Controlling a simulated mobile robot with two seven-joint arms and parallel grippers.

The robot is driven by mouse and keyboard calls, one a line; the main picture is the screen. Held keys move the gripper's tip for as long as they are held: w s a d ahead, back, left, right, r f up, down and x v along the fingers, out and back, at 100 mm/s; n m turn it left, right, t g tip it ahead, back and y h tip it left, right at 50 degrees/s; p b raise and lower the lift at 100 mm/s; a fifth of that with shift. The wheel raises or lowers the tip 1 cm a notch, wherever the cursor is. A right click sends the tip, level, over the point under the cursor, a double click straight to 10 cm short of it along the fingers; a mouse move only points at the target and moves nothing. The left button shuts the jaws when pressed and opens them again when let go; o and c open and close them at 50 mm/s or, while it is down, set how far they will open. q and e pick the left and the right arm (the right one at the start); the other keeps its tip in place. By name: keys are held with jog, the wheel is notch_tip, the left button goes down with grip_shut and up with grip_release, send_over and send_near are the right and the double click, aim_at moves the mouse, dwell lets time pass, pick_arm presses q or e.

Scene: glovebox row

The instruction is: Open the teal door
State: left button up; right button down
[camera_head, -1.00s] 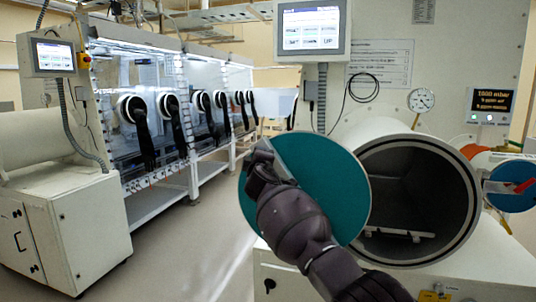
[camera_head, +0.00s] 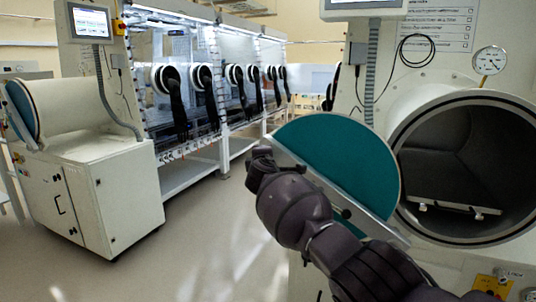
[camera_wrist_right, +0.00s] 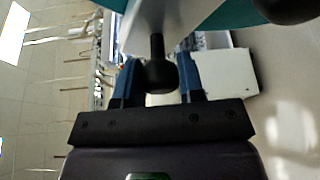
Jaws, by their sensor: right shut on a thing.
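The round teal door (camera_head: 340,160) stands open in the head view, to the left of the round chamber opening (camera_head: 465,155). A pale metal bar (camera_head: 325,190) runs slantwise across it. My right gripper (camera_head: 263,163) is at the bar's upper left end, beside the door's outer edge. In the right wrist view the two blue fingers of my right gripper (camera_wrist_right: 158,85) are shut on a black knob handle (camera_wrist_right: 158,74). The teal door shows at the top edge there (camera_wrist_right: 228,14). My left gripper is in neither view.
The dark chamber holds a pale rail or tray (camera_head: 455,207). A gauge (camera_head: 490,60) and a screen (camera_head: 365,5) are above. A row of gloveboxes (camera_head: 200,85) and a white cabinet (camera_head: 90,190) stand at left. The floor (camera_head: 215,255) between is clear.

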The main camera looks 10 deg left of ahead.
jog(key=shift+a, duration=0.1)
jog(key=c, duration=1.2)
grip_release()
jog(key=o, duration=0.4)
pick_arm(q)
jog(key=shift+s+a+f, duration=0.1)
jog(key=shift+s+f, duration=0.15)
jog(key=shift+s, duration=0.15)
pick_arm(e)
jog(key=shift+o, duration=0.2)
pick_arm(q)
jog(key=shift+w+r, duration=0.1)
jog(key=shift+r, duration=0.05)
pick_arm(e)
jog(key=shift+s+r+p, duration=0.25)
jog(key=shift+s+p, duration=0.2)
jog(key=shift+p, duration=0.05)
pick_arm(q)
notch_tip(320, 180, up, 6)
jog(key=p, duration=0.5)
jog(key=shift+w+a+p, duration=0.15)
jog(key=shift+p, duration=0.25)
pick_arm(e)
jog(key=s+d, duration=0.1)
jog(key=s, duration=0.9)
